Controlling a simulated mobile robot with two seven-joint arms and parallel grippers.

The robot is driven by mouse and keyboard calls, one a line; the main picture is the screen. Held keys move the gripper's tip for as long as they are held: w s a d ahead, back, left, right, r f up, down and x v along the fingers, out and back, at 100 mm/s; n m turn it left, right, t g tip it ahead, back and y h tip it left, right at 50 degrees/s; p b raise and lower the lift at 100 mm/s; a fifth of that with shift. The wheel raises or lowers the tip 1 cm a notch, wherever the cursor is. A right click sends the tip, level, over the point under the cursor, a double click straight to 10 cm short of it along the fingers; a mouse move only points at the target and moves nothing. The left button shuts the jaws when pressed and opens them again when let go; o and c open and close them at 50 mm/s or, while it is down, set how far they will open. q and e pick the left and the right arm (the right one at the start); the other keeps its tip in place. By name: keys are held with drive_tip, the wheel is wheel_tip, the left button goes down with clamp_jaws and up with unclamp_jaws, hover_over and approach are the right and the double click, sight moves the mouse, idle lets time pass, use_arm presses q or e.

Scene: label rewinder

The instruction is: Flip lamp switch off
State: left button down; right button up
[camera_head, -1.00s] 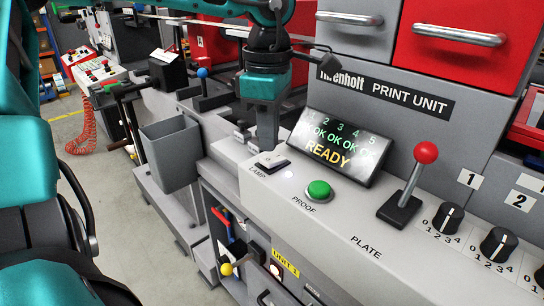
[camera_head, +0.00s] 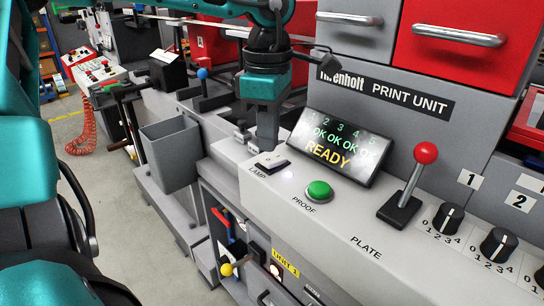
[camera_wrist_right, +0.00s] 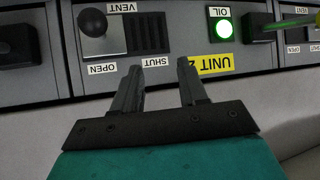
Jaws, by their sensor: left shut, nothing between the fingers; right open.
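The lamp switch (camera_head: 271,160) is a small pale rocker on a dark base, above the printed word LAMP at the left end of the grey console top in the head view. My left gripper (camera_head: 267,148) points down with its fingers together and empty. Its tips are right at the far edge of the switch and hide part of it; I cannot tell if they touch. A small pale glow (camera_head: 287,174) shows on the console beside the switch. My right gripper (camera_wrist_right: 160,66) is open and empty in the right wrist view, in front of a panel labelled UNIT 2.
Right of the switch are the green PROOF button (camera_head: 319,191), the READY display (camera_head: 339,147), the red-knobbed PLATE lever (camera_head: 411,187) and black dials (camera_head: 447,217). A grey bin (camera_head: 171,153) stands left. The right wrist view shows a VENT knob (camera_wrist_right: 93,23) and green OIL light (camera_wrist_right: 222,31).

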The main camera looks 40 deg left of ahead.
sight(268, 160)
use_arm(q)
drive_tip(key=shift+f+b, duration=1.15)
drive_tip(key=shift+f, duration=0.1)
idle(0.9)
drive_tip(key=shift+r+p, duration=2.5)
drive_tip(key=shift+r, duration=1.05)
drive_tip(key=shift+f, duration=0.1)
